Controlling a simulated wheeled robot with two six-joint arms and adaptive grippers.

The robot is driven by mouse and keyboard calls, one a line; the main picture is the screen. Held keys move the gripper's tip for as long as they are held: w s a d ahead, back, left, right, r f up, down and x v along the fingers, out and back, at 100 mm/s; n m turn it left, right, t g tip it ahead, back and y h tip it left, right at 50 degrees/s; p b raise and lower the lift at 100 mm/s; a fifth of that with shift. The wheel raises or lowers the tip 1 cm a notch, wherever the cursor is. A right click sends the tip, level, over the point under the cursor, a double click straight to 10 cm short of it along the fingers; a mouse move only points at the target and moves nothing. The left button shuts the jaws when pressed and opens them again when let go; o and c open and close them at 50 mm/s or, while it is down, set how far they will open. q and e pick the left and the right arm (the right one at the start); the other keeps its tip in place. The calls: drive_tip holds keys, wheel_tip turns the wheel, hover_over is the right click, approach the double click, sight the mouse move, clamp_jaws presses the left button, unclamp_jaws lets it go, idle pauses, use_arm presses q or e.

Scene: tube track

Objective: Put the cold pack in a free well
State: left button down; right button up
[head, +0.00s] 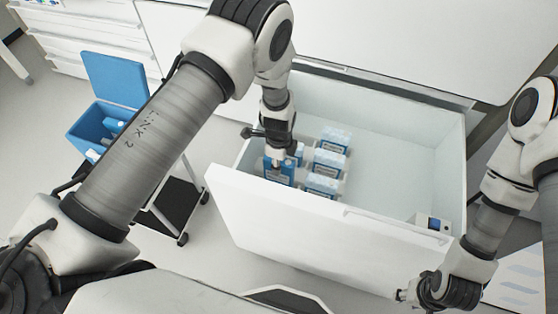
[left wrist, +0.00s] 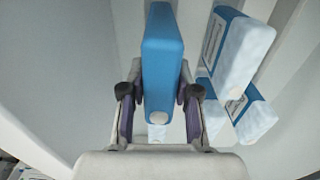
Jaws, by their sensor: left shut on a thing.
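My left gripper (head: 279,150) is over the left part of an open white drawer (head: 395,122). It is shut on a blue cold pack (head: 279,174), which points down into the drawer. In the left wrist view the held cold pack (left wrist: 163,60) shows plain blue between the fingers (left wrist: 160,108). Several other packs with frosty white tops stand beside it, such as one at the back (head: 333,139) and one at the front (head: 321,185). The arm and gripper partly hide the wells, so I cannot tell how deep the held pack sits. My right gripper (head: 402,295) is outside the drawer; its fingers are unclear.
A blue cool box (head: 88,133) with its lid open stands on a cart at the left, with blue things inside. A small blue and white box (head: 433,222) sits in the drawer's front right corner. The drawer's right half is mostly bare.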

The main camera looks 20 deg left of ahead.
use_arm(q)
drive_tip(key=shift+f, duration=0.1)
wheel_tip(320, 180, down, 3)
drive_tip(key=shift+r+b, duration=0.15)
drive_tip(key=shift+b, duration=0.65)
drive_tip(key=shift+f, duration=0.4)
drive_tip(key=c, duration=0.8)
unclamp_jaws()
drive_tip(key=shift+o, duration=0.2)
